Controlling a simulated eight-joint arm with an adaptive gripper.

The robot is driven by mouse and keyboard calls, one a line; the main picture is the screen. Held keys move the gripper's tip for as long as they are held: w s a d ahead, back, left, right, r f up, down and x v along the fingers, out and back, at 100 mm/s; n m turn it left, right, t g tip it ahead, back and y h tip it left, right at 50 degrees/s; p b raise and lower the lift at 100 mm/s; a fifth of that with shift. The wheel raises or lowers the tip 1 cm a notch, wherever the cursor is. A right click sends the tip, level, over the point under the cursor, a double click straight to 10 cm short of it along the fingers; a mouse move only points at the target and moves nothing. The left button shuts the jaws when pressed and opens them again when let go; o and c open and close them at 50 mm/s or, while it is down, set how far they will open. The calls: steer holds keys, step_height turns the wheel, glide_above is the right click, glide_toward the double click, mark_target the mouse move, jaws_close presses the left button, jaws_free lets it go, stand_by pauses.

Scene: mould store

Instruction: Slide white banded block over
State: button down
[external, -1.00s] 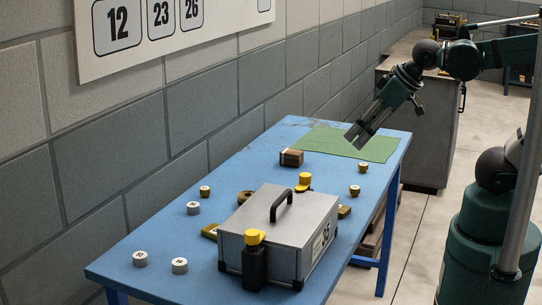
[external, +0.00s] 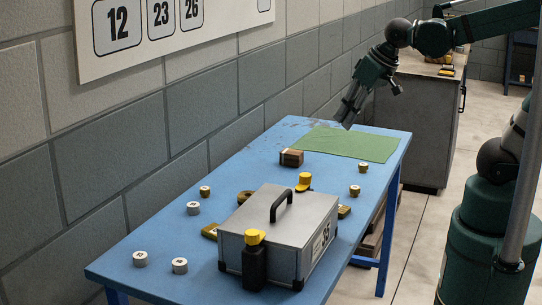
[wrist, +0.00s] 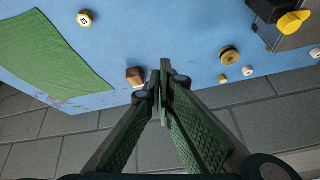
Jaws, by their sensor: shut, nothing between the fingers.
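A small brown block (external: 291,157) with a paler stripe sits on the blue table near the left corner of the green mat; I cannot tell clearly whether the stripe is a white band. In the wrist view the block (wrist: 135,77) lies just left of my fingertips, near the wall edge of the table. My gripper (external: 346,124) hangs above the far part of the table, over the mat's back edge, apart from the block. In the wrist view my gripper (wrist: 162,68) has its fingers together with nothing between them.
The green mat (external: 350,143) is bare. A block wall runs along the table's left side.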

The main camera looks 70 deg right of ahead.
steer(key=w+d+m+g+p, duration=0.3)
steer(key=w+d+m+p, duration=0.3)
steer(key=w+d+m, duration=0.5)
steer(key=w+d+f+m+g+p, duration=0.2)
steer(key=w+d+f+p, duration=0.4)
steer(key=w+d+f, duration=0.3)
steer(key=shift+w+d+f+m+g, duration=0.3)
steer(key=shift+d+m+g, duration=0.1)
steer(key=shift+d+m, duration=0.45)
steer(key=shift+f, duration=0.15)
step_height(320, 180, down, 10)
steer(key=shift+r+b, duration=0.25)
steer(key=shift+b, duration=0.45)
steer(key=shift+a+f, duration=0.15)
steer(key=shift+a, duration=1.9)
